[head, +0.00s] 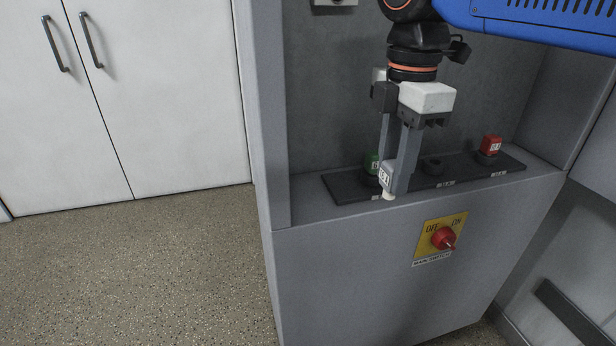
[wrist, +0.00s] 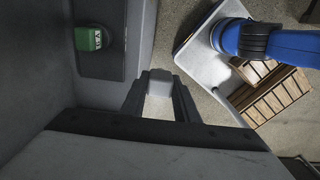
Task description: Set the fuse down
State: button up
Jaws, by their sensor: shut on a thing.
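My gripper (head: 392,180) points down in front of the cabinet recess. It is shut on a small white fuse (head: 388,195), which is mostly hidden by the fingers. The fuse also shows as a pale block (wrist: 160,84) between the fingertips in the wrist view. In the head view it appears in front of the left end of the dark fuse strip (head: 345,190); I cannot tell its height above the ledge. A green fuse (head: 371,162) sits at the strip's left, partly behind the fingers, and also shows in the wrist view (wrist: 88,38). A red fuse (head: 491,145) sits at the right. The middle socket (head: 432,164) is empty.
The recess has a grey wall on each side. Below the ledge, a red rotary switch (head: 443,238) sits on a yellow OFF/ON plate (head: 430,225). White cupboard doors (head: 140,100) stand at the left. Wooden slats (wrist: 275,95) lie at the right in the wrist view.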

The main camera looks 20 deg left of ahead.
jog(key=w+a, duration=0.3)
jog(key=a, duration=0.5)
jog(key=w+a, duration=0.2)
jog(key=a, duration=0.6)
jog(key=shift+w+d+f, duration=0.1)
jog(key=shift+f, duration=1.5)
jog(key=shift+w+d+f, duration=0.1)
jog(key=shift+f, duration=1.5)
jog(key=shift+w+a+f, duration=0.1)
jog(key=shift+a+f, duration=0.15)
jog(key=shift+f, duration=0.05)
jog(key=shift+f, duration=0.1)
jog(key=o, duration=1.1)
notch_tip(320, 180, up, 12)
jog(key=shift+r, duration=0.1)
